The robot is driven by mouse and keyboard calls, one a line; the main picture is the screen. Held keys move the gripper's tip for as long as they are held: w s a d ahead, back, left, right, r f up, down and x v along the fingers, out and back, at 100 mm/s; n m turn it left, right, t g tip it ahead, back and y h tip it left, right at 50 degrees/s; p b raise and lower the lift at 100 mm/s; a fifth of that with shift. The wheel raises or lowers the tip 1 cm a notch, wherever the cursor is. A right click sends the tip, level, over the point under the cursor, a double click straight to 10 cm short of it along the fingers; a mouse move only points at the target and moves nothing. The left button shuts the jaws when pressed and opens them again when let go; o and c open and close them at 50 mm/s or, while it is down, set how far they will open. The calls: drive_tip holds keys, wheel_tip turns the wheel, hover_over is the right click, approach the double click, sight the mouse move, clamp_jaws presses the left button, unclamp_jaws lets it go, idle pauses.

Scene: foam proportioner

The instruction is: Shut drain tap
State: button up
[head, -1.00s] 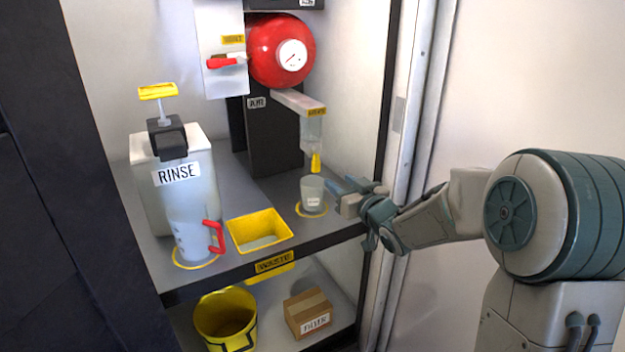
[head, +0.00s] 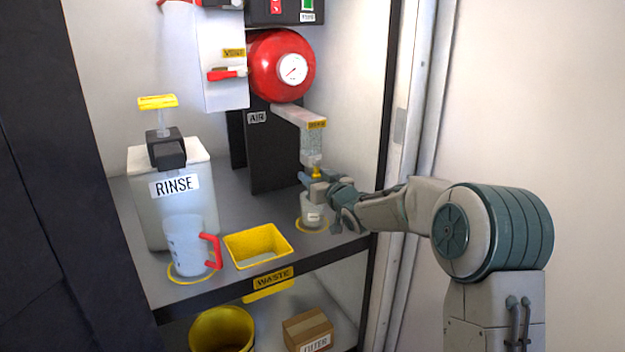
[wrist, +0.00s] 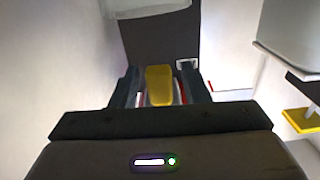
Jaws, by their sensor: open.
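The yellow drain tap (head: 317,172) sits at the foot of the clear drain tube (head: 312,146) on the right of the cabinet. My gripper (head: 311,181) is at the tap's height, just above a clear cup (head: 313,212). In the wrist view the yellow tap (wrist: 160,85) stands between my two dark fingers, one on each side. The fingers are open, and I cannot tell whether either touches the tap. In the head view my gripper hides the tap's lower part and some of the cup's rim.
A red tank (head: 275,65) with a gauge is above the tube. A yellow waste tray (head: 262,230), a jug with a red handle (head: 187,250) and the rinse container (head: 150,215) stand to the left. The cabinet's right post (head: 388,120) is close to my arm.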

drive_tip(key=shift+w+a, duration=0.25)
drive_tip(key=shift+w, duration=0.05)
clamp_jaws()
